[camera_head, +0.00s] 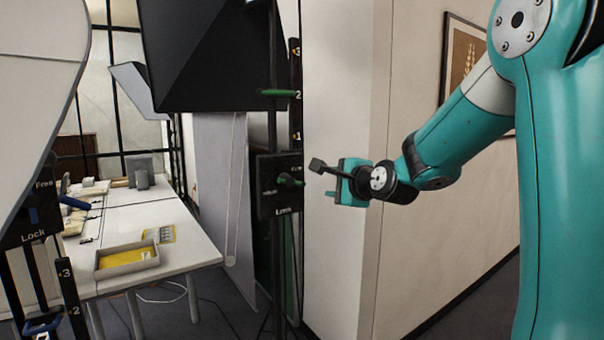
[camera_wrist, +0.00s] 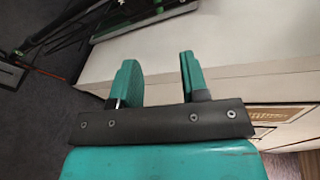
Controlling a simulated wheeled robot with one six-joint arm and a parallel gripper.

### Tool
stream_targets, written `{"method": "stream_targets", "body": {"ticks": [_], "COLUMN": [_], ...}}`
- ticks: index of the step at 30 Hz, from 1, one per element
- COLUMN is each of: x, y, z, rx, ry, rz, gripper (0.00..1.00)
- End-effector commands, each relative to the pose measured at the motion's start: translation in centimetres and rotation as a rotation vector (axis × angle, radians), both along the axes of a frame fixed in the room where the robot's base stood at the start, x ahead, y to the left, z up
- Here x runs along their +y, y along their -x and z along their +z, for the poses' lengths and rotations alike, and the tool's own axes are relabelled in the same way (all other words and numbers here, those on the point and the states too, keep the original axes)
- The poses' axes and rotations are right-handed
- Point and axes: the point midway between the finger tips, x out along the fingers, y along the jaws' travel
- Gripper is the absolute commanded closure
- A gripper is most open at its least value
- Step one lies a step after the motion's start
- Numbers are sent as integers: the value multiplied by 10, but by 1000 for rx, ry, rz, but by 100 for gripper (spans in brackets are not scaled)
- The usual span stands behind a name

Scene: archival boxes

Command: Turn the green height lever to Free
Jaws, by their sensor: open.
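The green height lever (camera_head: 290,181) sits on a black plate (camera_head: 266,200) on a dark upright stand in the head view. The plate reads "Free" near its top and "Lock" below. The lever's short green grip shows between the two words; its exact setting is hard to tell. My gripper (camera_head: 347,183) is to the right of the lever, apart from it, in front of the pale wall. In the wrist view my gripper (camera_wrist: 157,72) is open, with nothing between its teal fingers. I cannot make out the lever there.
A pale wall corner (camera_head: 345,260) stands just right of the stand. A second plate (camera_head: 32,222) with a blue lever is at the left edge. A white table (camera_head: 185,250) bears a grey tray (camera_head: 127,270). A large black hood (camera_head: 205,60) hangs above.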

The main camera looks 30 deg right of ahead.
Motion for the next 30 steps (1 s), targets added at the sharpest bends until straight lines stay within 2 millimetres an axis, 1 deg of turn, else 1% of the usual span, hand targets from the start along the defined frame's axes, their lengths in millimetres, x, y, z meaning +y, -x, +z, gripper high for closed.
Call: {"method": "stream_targets", "body": {"ticks": [5,15,21,25,30], "x": [0,-6,-9,-10,-11], "y": [-28,-101,-138,-154,-162], "z": [-6,-22,-32,-36,-40], "rx": [5,6,5,4,4], "ry": [-3,-1,0,1,1], "rz": [5,7,6,6,6], "gripper": [59,59,59,59,59]}}
